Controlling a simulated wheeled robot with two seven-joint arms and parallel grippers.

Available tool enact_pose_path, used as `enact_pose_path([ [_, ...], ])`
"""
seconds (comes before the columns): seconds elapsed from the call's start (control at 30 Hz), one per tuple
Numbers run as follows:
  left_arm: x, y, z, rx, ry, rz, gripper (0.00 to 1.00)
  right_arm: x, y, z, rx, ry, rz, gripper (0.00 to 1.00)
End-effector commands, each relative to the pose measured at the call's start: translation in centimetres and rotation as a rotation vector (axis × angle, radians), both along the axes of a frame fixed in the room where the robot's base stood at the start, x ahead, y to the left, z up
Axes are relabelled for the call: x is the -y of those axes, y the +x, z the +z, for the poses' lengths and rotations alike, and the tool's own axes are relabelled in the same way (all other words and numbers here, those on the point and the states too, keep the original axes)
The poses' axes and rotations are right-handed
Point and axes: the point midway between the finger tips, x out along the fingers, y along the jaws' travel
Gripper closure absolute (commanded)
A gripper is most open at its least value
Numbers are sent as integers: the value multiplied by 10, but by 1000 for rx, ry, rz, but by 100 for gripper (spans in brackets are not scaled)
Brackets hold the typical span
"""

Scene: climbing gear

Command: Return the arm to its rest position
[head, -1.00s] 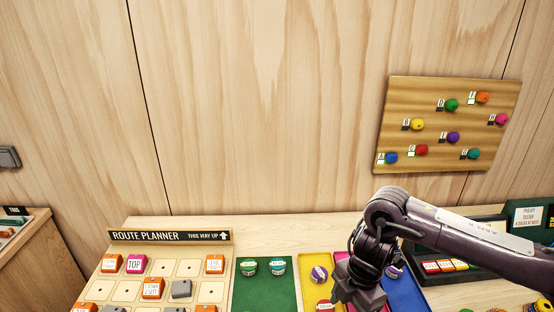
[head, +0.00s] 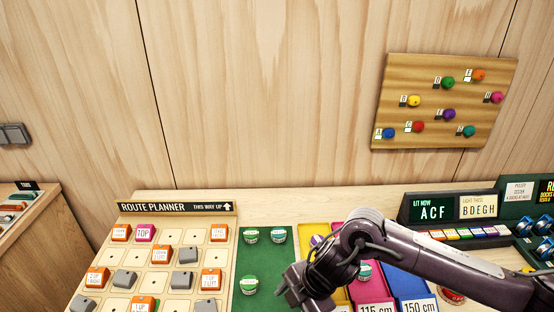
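My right arm (head: 430,262) reaches in from the lower right, over the coloured trays. Its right gripper (head: 284,296) points down and left at the edge of the green mat (head: 262,268); its fingers are small and dark, and I cannot tell whether they are apart. Nothing is clearly seen in it. My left gripper and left arm are out of the picture.
The route planner board (head: 140,255) with orange and grey tiles stands left of the green mat. Yellow, pink and blue trays (head: 410,285) lie under my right arm. A lit sign (head: 432,211) and dark rack stand at the back right. The wall board (head: 392,72) hangs above.

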Motion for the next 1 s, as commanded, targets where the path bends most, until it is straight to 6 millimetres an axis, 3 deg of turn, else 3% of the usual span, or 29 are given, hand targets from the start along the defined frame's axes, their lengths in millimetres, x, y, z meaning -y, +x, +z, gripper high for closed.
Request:
enact_pose_path([
  [0.17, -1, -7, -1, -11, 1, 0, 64, -67, -20, 9, 78, 185, -28, 35],
  [0.3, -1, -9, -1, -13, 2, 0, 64, -114, -28, 39, 147, 376, -167, 35],
  [0.4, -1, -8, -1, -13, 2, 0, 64, -124, -25, 62, 173, 484, -332, 35],
  [0.47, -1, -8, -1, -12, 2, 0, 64, -120, -21, 73, 177, 530, -451, 35],
  [0.57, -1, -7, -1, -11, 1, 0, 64, -97, -12, 84, 165, 573, -676, 35],
  [0.73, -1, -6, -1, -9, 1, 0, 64, -22, -11, 72, 83, 540, -1103, 35],
  [0.9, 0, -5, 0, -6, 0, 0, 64, 53, -36, 43, -25, 424, -1440, 35],
  [1.0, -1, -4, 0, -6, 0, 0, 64, 86, -56, 28, -84, 355, -1579, 35],
])
